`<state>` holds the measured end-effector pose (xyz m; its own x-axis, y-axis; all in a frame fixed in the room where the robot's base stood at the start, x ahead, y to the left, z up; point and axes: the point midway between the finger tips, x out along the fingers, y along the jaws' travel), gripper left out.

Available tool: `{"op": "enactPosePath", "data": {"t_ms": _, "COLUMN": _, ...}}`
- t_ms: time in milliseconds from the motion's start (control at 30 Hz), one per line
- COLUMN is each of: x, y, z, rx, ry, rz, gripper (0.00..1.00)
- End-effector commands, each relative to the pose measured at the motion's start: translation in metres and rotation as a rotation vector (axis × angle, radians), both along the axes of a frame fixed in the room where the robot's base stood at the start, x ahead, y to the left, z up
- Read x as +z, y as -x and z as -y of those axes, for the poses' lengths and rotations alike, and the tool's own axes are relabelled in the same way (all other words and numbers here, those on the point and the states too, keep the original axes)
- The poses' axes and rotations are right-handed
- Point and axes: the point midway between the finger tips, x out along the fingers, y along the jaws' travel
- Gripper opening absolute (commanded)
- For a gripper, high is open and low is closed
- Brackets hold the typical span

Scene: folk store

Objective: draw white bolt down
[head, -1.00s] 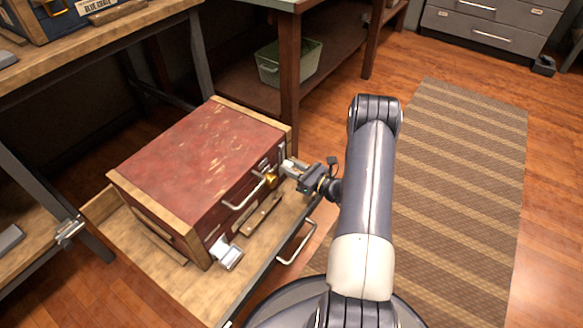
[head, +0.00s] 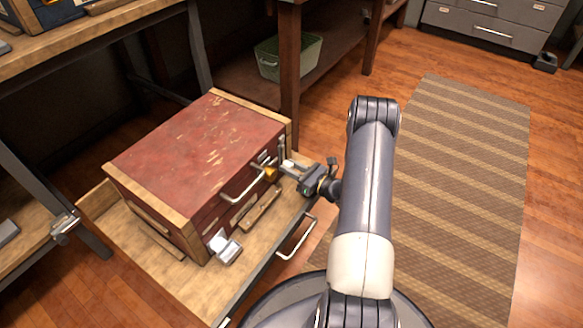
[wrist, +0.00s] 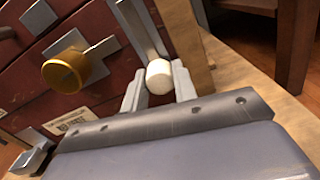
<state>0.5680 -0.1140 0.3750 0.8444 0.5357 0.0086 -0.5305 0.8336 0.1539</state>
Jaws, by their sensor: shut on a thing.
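The white bolt has a round white knob (wrist: 159,77) at the lower end of a grey upright track on the red chest's front. My gripper (wrist: 158,86) is shut on this knob, one pale finger on each side. In the head view the gripper (head: 289,168) reaches the chest's front near its right corner, and the knob is small there. The red wooden chest (head: 190,145) has pale wood edges, and its lid is down.
A gold knob (wrist: 65,70) on a metal latch is left of the white knob. A silver handle (head: 243,190) and a silver latch (head: 225,247) stick out of the chest's front. The chest stands on a wooden drawer tray (head: 150,255). A dark table leg (head: 289,75) stands close behind.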

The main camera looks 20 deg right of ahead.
Motion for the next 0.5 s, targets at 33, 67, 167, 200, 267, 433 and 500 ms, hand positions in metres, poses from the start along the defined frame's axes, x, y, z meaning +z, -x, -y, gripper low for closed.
{"op": "enactPosePath", "data": {"t_ms": 33, "x": -0.0054, "y": 0.0011, "z": -0.0003, "rx": -0.003, "ry": 0.002, "rz": -0.015, "gripper": 0.00}}
{"op": "enactPosePath", "data": {"t_ms": 67, "x": -0.0056, "y": 0.0012, "z": -0.0004, "rx": -0.003, "ry": 0.003, "rz": -0.016, "gripper": 0.00}}
{"op": "enactPosePath", "data": {"t_ms": 167, "x": -0.0055, "y": 0.0012, "z": -0.0003, "rx": -0.003, "ry": 0.002, "rz": -0.015, "gripper": 0.34}}
{"op": "enactPosePath", "data": {"t_ms": 200, "x": -0.0052, "y": 0.0011, "z": -0.0003, "rx": -0.003, "ry": 0.003, "rz": -0.014, "gripper": 0.37}}
{"op": "enactPosePath", "data": {"t_ms": 267, "x": -0.0047, "y": 0.0010, "z": -0.0003, "rx": -0.002, "ry": 0.002, "rz": -0.013, "gripper": 0.42}}
{"op": "enactPosePath", "data": {"t_ms": 433, "x": -0.0037, "y": 0.0007, "z": -0.0001, "rx": -0.001, "ry": 0.003, "rz": -0.010, "gripper": 0.49}}
{"op": "enactPosePath", "data": {"t_ms": 500, "x": -0.0034, "y": 0.0007, "z": -0.0002, "rx": -0.002, "ry": 0.002, "rz": -0.010, "gripper": 0.49}}
